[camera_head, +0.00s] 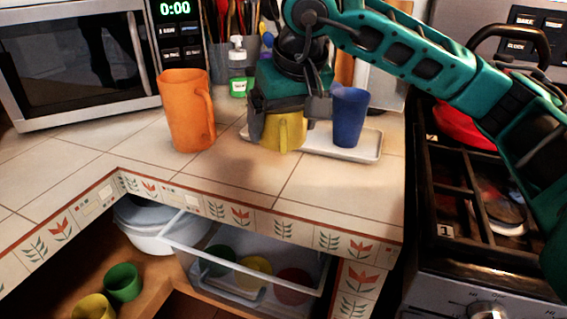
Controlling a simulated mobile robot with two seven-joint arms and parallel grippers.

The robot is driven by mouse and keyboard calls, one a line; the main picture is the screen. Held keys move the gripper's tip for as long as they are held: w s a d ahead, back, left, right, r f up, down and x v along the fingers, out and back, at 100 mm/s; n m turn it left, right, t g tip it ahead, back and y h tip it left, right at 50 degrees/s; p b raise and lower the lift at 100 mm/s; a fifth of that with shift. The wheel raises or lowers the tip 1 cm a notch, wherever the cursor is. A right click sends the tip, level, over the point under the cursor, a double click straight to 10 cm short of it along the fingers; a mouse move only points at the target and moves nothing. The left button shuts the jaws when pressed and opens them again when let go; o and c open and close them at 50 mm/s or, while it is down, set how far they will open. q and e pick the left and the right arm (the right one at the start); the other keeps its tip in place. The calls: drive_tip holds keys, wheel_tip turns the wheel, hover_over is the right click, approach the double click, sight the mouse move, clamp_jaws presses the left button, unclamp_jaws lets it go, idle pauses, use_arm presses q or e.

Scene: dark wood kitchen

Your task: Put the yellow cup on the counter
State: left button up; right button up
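The yellow cup (284,133) is upright at the counter, by the left part of a white tray (352,148). Its handle faces me. My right gripper (287,112) comes down over it from above, with a finger on either side of the cup. The gripper hides the cup's rim. I cannot tell whether the fingers press on the cup or whether its base touches the counter (235,170) or the tray's edge. My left gripper is not in view.
An orange pitcher (186,110) stands to the left and a blue cup (348,117) on the tray to the right. A soap bottle (237,68) stands behind. Below is an open drawer (210,252) with several cups. The stove (470,200) is at right.

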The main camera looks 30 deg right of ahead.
drive_tip(key=shift+f+b, duration=0.6)
drive_tip(key=shift+f, duration=2.85)
drive_tip(key=shift+f, duration=0.2)
drive_tip(key=o, duration=0.9)
